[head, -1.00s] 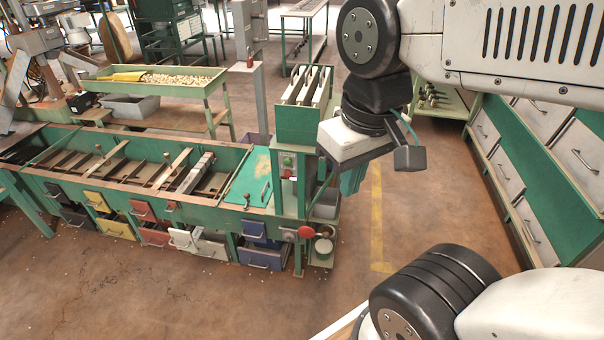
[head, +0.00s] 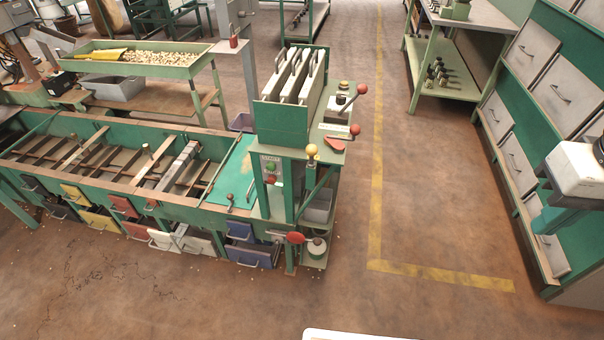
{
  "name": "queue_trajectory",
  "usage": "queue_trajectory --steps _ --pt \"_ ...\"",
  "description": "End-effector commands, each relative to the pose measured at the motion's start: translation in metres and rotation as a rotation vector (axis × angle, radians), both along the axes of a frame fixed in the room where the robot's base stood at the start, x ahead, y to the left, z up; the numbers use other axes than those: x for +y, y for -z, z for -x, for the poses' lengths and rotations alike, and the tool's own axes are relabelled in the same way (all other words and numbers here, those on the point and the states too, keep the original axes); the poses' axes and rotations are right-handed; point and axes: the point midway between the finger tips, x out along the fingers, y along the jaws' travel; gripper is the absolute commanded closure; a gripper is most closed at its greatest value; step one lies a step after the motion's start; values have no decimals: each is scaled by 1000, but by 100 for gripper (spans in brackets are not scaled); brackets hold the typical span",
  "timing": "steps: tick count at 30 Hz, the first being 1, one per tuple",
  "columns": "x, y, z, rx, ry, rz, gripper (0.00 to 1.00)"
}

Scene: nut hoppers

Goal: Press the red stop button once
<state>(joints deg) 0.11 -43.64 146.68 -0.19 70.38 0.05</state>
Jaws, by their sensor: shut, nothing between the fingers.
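The red stop button (head: 271,180) is a small round red button on the grey control panel at the front of the green machine (head: 281,123). It sits just below a green button (head: 270,167) and is in plain view. My gripper (head: 541,216) is at the right edge, with its teal fingers below the white wrist block. It looks shut and empty, though the fingers are small and blend with the green cabinet behind. It is well to the right of the button in the picture, touching nothing that I can make out.
A larger red knob (head: 295,237) sits low on the machine. Red-ball levers (head: 361,89) and a yellow ball knob (head: 312,150) stand on its right side. A long green bin bench (head: 110,178) extends left. A drawer cabinet (head: 515,150) stands right. The floor between is clear.

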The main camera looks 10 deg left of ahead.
Motion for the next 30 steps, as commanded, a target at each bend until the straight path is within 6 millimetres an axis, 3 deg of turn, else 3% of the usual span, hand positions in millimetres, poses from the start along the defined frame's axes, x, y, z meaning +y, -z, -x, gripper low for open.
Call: queue_trajectory --steps 11,17,23,30 --pt "2 2 -1 10 -10 0 100" --pt "21 24 -15 124 -115 4 100" --pt "66 73 -52 239 -281 17 100" --pt "140 156 -103 221 -498 18 100"
